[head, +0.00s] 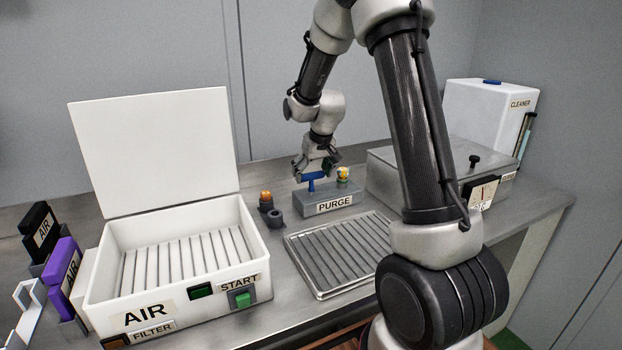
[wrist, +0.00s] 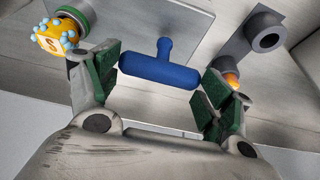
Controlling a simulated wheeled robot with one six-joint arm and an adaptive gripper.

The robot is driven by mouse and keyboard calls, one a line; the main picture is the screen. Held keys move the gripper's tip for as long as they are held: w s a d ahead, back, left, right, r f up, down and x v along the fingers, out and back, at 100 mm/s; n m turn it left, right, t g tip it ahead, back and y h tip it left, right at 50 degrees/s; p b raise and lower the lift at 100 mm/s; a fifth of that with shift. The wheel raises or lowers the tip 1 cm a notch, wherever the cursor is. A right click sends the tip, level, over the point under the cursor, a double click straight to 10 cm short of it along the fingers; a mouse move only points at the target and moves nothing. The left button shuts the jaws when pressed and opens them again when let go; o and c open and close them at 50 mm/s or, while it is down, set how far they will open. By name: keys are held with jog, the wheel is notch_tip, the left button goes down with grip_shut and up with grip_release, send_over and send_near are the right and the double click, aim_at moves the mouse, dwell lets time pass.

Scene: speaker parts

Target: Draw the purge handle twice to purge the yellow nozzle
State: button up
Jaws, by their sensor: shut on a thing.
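The blue T-shaped purge handle (head: 311,176) stands at the left part of the grey purge block (head: 308,206), which has a PURGE label. In the wrist view the handle's crossbar (wrist: 160,70) lies lengthwise between the green finger pads. My gripper (head: 315,166) is shut on it; in the wrist view the gripper (wrist: 160,78) has a pad at each end of the bar. The yellow nozzle (head: 343,174) sits at the right of the block. In the wrist view the nozzle (wrist: 52,38) carries several light-blue beads and sits in a green ring.
A grey holder (head: 275,219) and an orange-tipped part (head: 266,196) stand left of the block. A slatted tray (head: 340,256) lies in front. An open white AIR box (head: 258,260) is at left. A grey lidded box (head: 385,182) and white CLEANER container (head: 480,110) are at right.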

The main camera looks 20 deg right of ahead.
aim_at(312, 173)
jog(key=shift+w+f, duration=0.1)
jog(key=shift+f, duration=0.3)
jog(key=shift+r, duration=0.1)
notch_tip(312, 173, up, 8)
notch_tip(312, 173, down, 8)
jog(key=o, duration=1.1)
jog(key=shift+o, duration=1)
